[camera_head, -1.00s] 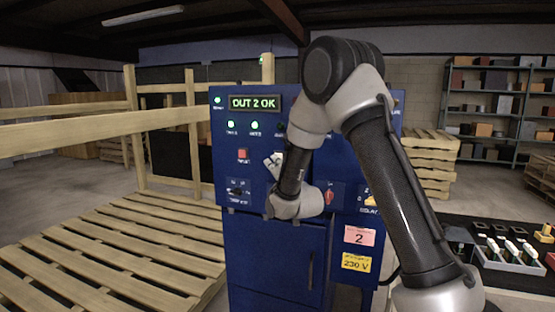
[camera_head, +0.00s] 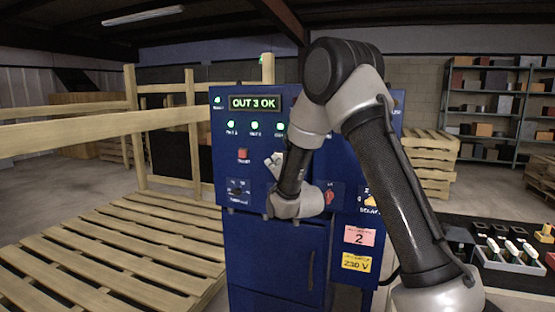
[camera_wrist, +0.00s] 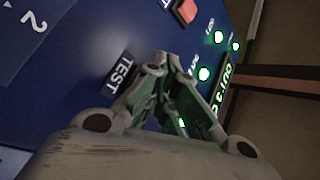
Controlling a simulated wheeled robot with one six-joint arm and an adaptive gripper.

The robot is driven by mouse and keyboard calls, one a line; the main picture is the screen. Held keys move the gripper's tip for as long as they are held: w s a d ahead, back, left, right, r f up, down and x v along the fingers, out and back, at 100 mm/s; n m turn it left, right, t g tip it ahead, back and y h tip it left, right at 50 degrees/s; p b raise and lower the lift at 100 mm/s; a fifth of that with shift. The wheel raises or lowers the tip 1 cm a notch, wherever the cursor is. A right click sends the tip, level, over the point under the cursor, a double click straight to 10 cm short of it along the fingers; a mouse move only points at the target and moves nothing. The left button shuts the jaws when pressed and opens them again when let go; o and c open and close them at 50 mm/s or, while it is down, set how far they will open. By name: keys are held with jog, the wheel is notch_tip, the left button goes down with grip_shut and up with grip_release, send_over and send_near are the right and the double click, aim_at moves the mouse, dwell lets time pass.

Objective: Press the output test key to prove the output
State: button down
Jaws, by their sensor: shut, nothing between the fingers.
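The blue detector cabinet (camera_head: 270,245) stands in front of me. Its display (camera_head: 255,103) reads "OUT 3 OK" in green; it also shows at the right of the wrist view (camera_wrist: 222,88). Three green lamps (camera_head: 255,126) glow in a row below it. My gripper (camera_wrist: 160,64) is shut and empty, its fingertips at the panel beside the "TEST" label (camera_wrist: 122,73). The fingers hide the test key, so I cannot see whether they touch it. In the head view my arm covers part of the panel.
A red button (camera_head: 242,155) and a selector (camera_head: 238,188) sit left of my wrist, with a red switch (camera_head: 330,196) to its right. Wooden pallet decking (camera_head: 130,250) lies at left. A tray of bottles (camera_head: 510,258) is at right.

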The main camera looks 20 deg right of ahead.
jog(key=shift+s+a, duration=0.45)
jog(key=shift+s, duration=0.2)
jog(key=s+a, duration=0.1)
jog(key=s, duration=0.1)
jog(key=s+a, duration=0.2)
dwell(0.4)
dwell(0.4)
